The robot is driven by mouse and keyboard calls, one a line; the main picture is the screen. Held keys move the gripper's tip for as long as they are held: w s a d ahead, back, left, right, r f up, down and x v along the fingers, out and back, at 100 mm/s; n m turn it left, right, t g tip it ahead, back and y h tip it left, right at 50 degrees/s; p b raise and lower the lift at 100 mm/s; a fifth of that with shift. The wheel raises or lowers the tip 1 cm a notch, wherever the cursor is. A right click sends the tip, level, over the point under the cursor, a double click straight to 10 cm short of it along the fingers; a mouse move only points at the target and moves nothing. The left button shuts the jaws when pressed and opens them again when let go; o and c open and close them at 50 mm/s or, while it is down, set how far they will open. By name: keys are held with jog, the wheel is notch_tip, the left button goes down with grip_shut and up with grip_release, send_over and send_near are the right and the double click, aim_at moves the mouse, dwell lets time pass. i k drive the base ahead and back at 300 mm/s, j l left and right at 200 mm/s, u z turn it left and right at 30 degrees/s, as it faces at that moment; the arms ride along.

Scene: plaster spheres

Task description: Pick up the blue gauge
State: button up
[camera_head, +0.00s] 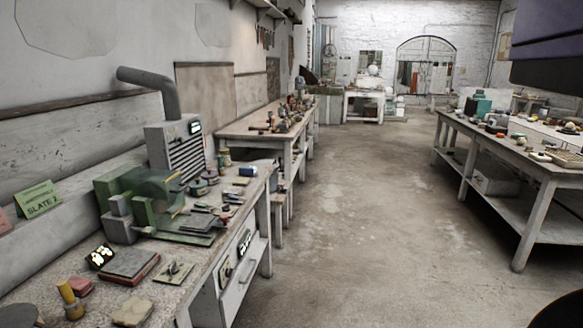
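A small blue object (247,171) lies near the far right end of the near left workbench (205,262). It is too small in the view to tell for sure whether it is the blue gauge. No other clearly blue gauge shows. My gripper is not in view.
A green machine (150,200) and a grey ribbed unit with a bent pipe (177,150) stand on the left bench among small tools. Another cluttered bench (230,130) stands behind it. A long table (535,168) stands right. The concrete floor (350,200) between is clear.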

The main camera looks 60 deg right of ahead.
aim_at(247, 170)
jog(key=z, duration=1.3)
